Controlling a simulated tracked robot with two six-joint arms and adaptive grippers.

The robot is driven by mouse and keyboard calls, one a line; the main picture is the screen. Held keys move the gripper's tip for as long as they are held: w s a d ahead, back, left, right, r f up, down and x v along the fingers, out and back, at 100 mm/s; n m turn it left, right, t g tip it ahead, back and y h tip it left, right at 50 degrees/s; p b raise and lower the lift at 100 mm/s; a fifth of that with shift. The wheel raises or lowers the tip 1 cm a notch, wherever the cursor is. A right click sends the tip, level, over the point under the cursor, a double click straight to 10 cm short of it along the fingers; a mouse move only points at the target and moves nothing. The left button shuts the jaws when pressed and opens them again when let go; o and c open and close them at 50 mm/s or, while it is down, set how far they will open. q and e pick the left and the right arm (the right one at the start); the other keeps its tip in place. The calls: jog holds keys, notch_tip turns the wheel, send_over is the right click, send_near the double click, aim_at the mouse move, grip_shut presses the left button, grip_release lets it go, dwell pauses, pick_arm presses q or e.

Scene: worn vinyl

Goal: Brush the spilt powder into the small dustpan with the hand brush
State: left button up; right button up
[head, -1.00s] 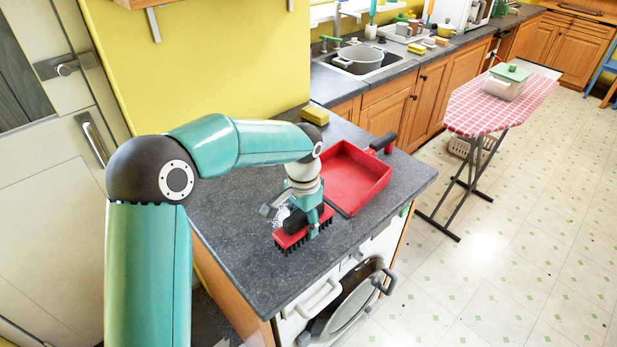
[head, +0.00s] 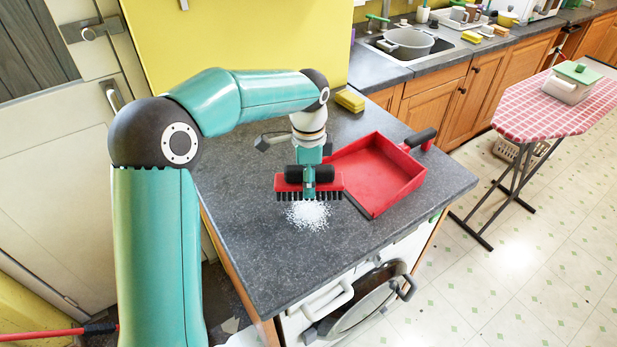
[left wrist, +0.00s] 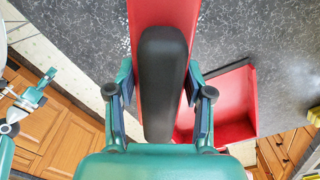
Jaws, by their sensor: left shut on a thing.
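My left gripper (head: 309,176) is shut on the black handle of the red hand brush (head: 282,186). The brush has dark bristles facing down, at the far edge of the spilt powder (head: 309,216). I cannot tell whether the bristles touch the counter. The white powder lies in a loose round patch. The small red dustpan (head: 378,172) lies right of the brush, its dark lip towards the powder. The left wrist view shows the brush handle (left wrist: 163,80) between the fingers and the dustpan (left wrist: 222,105) partly hidden. My right gripper (left wrist: 28,95) shows at that view's left edge, fingers apart.
The dark grey counter (head: 250,240) is clear around the powder. A yellow sponge (head: 349,100) lies behind the dustpan. A sink with a pot (head: 408,42) is farther back. An ironing board (head: 540,112) stands on the floor at right.

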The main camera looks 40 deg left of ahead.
pick_arm(q)
jog(key=shift+s+f+b, duration=0.1)
jog(key=shift+f+b, duration=1.5)
jog(key=shift+f, duration=0.95)
jog(key=shift+r+p, duration=0.15)
jog(key=shift+p, duration=0.15)
jog(key=shift+s+d+b, duration=0.25)
jog(key=shift+d+b, duration=0.05)
jog(key=shift+d, duration=0.25)
jog(key=d, duration=0.1)
jog(key=s+d+b, duration=0.1)
jog(key=d, duration=0.1)
jog(key=shift+s+d, duration=0.1)
jog(key=shift+s, duration=0.05)
jog(key=shift+s+d+b, duration=0.15)
jog(key=shift+s+d, duration=0.2)
jog(key=shift+d, duration=0.45)
jog(key=shift+s+d+b, duration=0.15)
jog(key=shift+s+d, duration=0.15)
jog(key=shift+d, duration=0.5)
jog(key=shift+s+d+b, duration=0.15)
jog(key=shift+s+d, duration=0.2)
jog(key=shift+d, duration=0.45)
jog(key=shift+f+b, duration=0.65)
jog(key=shift+f, duration=0.3)
jog(key=shift+a, duration=0.1)
